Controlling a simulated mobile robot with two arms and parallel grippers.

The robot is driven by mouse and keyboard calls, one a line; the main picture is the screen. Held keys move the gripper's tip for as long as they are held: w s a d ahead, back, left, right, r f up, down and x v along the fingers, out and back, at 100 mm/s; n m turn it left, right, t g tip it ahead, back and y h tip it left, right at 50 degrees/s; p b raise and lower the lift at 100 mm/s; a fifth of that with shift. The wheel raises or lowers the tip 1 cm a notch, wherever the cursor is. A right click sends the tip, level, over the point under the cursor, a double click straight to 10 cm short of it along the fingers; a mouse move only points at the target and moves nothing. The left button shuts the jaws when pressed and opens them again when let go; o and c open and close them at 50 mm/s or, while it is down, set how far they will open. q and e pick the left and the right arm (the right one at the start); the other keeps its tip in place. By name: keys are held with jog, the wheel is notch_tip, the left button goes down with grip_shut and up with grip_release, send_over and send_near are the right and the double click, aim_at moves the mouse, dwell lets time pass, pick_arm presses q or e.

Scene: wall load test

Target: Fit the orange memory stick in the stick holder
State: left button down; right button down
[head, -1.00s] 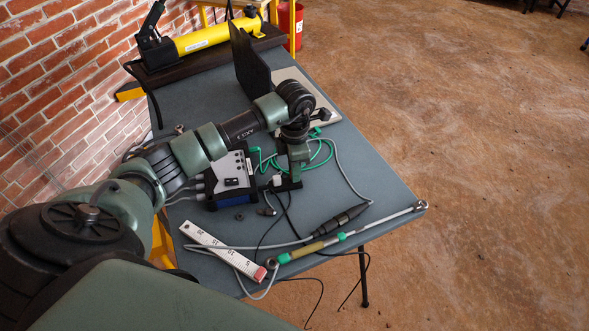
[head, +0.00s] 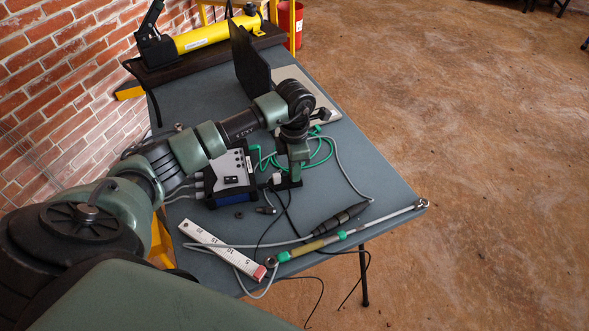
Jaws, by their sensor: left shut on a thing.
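My left gripper (head: 286,184) points down over the grey table (head: 365,188), just right of a grey-and-blue box (head: 228,179). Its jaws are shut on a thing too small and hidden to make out. I see no orange memory stick; the gripper may hide it. I cannot pick out the stick holder for sure; a small black piece sits on the box's face. My right gripper is not in view.
Green cable (head: 325,155) loops behind the gripper. A ruler (head: 222,248), a rod with green bands (head: 325,243) and thin cables lie near the front edge. A dark upright plate (head: 250,63) and yellow cylinder (head: 217,36) stand behind. The table's right side is mostly clear.

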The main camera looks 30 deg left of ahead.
pick_arm(q)
jog(key=c, duration=1.3)
grip_release()
jog(key=c, duration=0.3)
jog(key=shift+c, duration=0.2)
jog(key=shift+r+p, duration=2.35)
jog(key=shift+r, duration=1.2)
